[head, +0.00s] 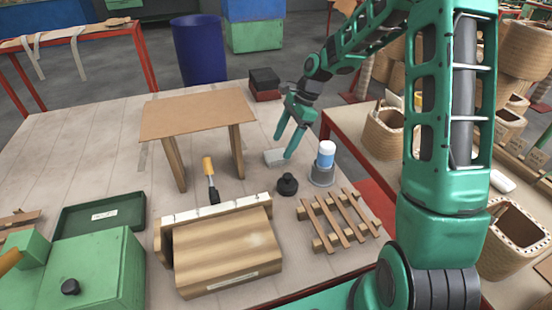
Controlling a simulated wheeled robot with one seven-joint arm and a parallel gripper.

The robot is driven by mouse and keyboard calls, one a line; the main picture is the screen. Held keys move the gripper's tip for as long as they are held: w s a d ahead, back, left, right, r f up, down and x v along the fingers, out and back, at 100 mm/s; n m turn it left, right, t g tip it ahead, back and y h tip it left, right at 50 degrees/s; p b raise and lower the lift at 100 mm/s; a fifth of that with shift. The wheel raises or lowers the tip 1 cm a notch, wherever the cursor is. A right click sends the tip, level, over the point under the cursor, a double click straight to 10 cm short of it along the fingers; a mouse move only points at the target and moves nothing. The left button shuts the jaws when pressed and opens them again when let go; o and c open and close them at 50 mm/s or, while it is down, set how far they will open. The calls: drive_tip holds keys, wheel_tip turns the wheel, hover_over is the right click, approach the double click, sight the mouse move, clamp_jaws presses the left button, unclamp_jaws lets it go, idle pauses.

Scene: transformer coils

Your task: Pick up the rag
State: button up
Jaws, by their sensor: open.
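A small pale grey-white folded piece (275,157), which looks like the rag, lies on the pale wooden table (100,140) right of the small brown stand. It is too small to make out its weave. My green gripper (283,148) is open and points down just above it, its fingers apart. One fingertip overlaps the piece's right edge in the picture; I cannot tell whether they touch. Nothing shows between the fingers.
A bottle with a blue label (325,157) in a grey holder and a black knob (287,184) stand close by. The brown stand (197,115) is left, a slatted wooden rack (340,220) in front, dark boxes (265,82) behind. The table's far left is clear.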

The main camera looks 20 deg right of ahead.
sight(277, 154)
drive_tip(key=shift+a+x, duration=0.2)
drive_tip(key=shift+x, duration=2.05)
drive_tip(key=shift+r, duration=0.1)
drive_tip(key=c, duration=1.2)
wheel_tip(277, 154, up, 10)
drive_tip(key=shift+r, duration=0.1)
drive_tip(key=shift+o, duration=0.8)
